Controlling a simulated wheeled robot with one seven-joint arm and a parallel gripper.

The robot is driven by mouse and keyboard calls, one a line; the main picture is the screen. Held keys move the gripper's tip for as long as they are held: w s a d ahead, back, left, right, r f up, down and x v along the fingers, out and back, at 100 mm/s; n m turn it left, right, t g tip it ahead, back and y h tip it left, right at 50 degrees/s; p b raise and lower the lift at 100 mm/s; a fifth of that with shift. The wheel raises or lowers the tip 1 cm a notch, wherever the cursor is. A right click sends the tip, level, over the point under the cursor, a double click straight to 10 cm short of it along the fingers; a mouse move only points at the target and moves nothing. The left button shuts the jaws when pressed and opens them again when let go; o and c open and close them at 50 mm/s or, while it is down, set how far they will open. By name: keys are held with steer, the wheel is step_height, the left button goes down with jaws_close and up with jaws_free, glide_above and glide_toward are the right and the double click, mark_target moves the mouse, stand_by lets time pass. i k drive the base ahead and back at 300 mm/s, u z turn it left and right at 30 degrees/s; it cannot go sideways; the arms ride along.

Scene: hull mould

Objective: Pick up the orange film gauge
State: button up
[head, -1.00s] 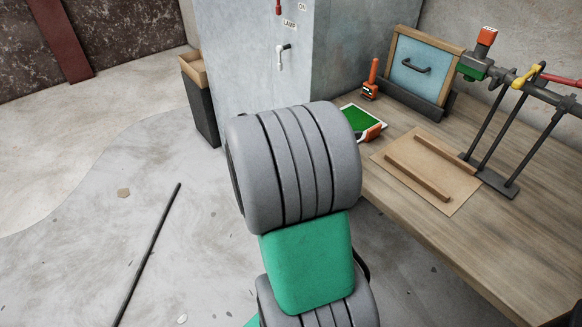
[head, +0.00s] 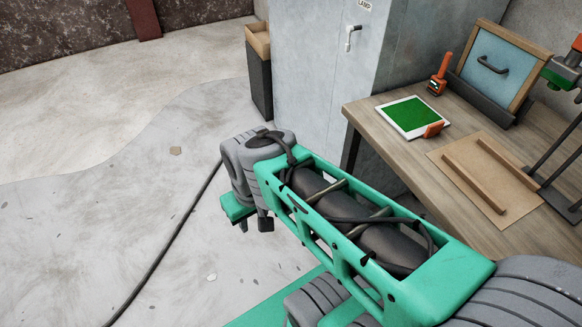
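An orange tool with a dark lower end (head: 438,76), which looks like the film gauge, stands near the back of the wooden bench, left of a blue framed panel. A smaller orange piece (head: 433,130) sits at the right edge of a white-framed green tablet (head: 408,116). My green and grey arm crosses the lower middle of the head view. Its far end, with a small green part and dark tips (head: 250,218), hangs over the floor, left of the bench and well apart from the gauge. I cannot make out whether my gripper is open.
The wooden bench (head: 390,150) also bears a brown board with two wooden strips (head: 485,180), the blue framed panel (head: 491,65) and a dark stand at the right edge. A grey cabinet (head: 310,80) and a dark bin (head: 260,85) stand behind. The floor at left is mostly clear, with a dark cable.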

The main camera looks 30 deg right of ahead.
mark_target(436, 85)
steer(key=z, duration=2.05)
